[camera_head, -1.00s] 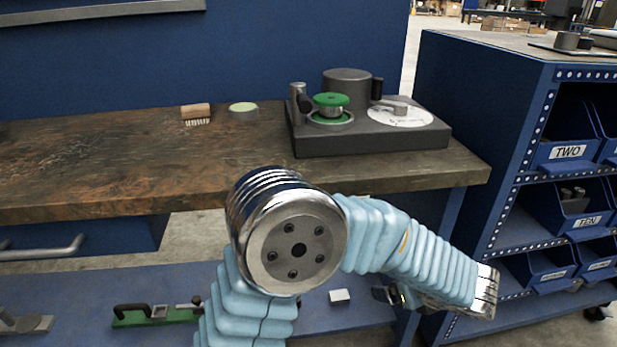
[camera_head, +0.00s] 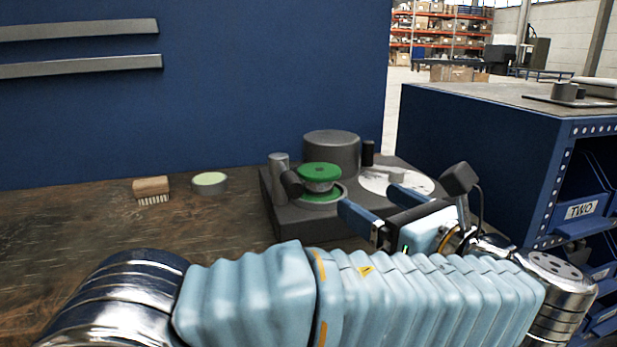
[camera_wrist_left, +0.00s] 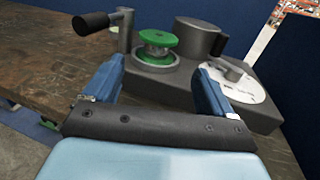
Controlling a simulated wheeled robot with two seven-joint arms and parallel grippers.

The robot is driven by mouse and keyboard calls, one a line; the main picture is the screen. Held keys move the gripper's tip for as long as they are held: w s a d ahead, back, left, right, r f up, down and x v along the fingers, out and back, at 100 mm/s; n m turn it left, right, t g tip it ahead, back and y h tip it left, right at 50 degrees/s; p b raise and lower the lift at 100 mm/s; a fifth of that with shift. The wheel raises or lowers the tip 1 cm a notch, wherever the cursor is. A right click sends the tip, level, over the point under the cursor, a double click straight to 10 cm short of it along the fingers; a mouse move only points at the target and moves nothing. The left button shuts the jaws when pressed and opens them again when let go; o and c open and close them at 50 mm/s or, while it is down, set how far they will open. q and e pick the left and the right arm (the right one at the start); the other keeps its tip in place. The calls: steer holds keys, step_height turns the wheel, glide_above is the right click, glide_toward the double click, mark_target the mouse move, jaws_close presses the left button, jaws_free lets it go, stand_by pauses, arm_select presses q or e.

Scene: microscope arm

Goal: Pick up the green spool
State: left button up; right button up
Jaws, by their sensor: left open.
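The green spool (camera_head: 320,177) sits upright on the dark grey machine base (camera_head: 276,222), over a green and silver ring. It also shows in the left wrist view (camera_wrist_left: 157,47), between and beyond the two blue fingers. My left gripper (camera_head: 375,203) is open and empty, at the front of the machine to the right of the spool in the head view. The wrist view shows its fingers (camera_wrist_left: 158,82) apart, with the spool beyond the left finger's side of the gap. My right gripper is not in view.
A crank with a black handle (camera_wrist_left: 92,22) stands close left of the spool. A dark cylinder (camera_head: 331,153) is behind it and a white disc (camera_head: 396,183) to its right. A brush (camera_head: 151,188) and a round tin (camera_head: 210,183) lie left on the workbench (camera_head: 90,229).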

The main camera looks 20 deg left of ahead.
mark_target(332, 178)
arm_select(q)
steer(key=x, duration=1.3)
steer(key=shift+s, duration=0.1)
steer(key=c, duration=0.7)
steer(key=shift+c, duration=0.2)
